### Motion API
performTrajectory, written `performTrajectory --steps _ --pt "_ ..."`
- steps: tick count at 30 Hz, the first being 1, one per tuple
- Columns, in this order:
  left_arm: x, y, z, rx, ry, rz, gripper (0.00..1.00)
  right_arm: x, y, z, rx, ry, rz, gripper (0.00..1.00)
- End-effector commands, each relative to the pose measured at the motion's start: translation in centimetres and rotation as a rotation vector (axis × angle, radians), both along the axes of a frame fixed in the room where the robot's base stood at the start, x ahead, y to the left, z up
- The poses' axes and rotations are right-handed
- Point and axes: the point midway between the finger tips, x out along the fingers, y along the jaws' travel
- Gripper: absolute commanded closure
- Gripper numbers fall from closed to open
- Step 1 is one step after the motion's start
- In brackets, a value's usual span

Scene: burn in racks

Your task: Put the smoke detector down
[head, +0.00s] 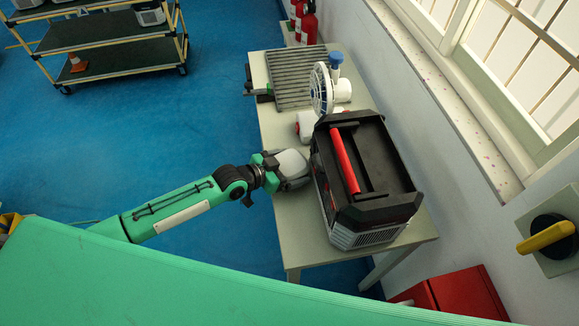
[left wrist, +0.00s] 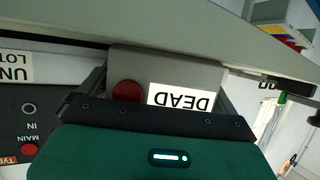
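My left gripper (head: 278,170) is at the table's left edge, shut on a pale, rounded block that I take for the smoke detector (head: 293,163). In the left wrist view the held smoke detector (left wrist: 165,68) is grey, with a red round spot and a white label reading "DEAD", upside down. It sits between the two fingers of the left gripper (left wrist: 163,90). It is just left of a large black case, close to its side. I cannot tell whether its underside touches the table (head: 297,242). My right gripper is not in view.
The black case (head: 385,165) with a red handle fills the table's near part. Behind it are a white and red item (head: 305,124), a white fan (head: 321,88) and a ribbed grey panel (head: 293,76). A windowed wall borders the right. A red box (head: 460,292) is low at right.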

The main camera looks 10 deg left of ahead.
Motion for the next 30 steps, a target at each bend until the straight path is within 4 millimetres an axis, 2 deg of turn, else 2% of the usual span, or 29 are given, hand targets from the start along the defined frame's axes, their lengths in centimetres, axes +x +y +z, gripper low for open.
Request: performTrajectory --steps 1,4,6,13,17,23,30 --pt "0.0 0.0 0.0 0.000 0.000 0.000 0.16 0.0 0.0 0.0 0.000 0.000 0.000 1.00" --pt "0.0 0.0 0.0 0.000 0.000 0.000 0.35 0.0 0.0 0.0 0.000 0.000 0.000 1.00" --pt "0.0 0.0 0.1 -0.001 -0.001 0.000 0.41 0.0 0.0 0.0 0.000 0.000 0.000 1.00" --pt "0.0 0.0 0.2 -0.001 -0.001 0.000 0.41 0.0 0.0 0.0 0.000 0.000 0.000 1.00" --pt "0.0 0.0 0.9 -0.001 -0.001 0.000 0.41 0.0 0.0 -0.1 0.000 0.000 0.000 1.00" --pt "0.0 0.0 3.7 -0.002 -0.003 -0.001 0.41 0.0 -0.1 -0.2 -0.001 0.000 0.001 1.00" --pt "0.0 0.0 8.7 -0.001 -0.006 0.000 0.41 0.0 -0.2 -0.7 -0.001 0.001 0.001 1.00"
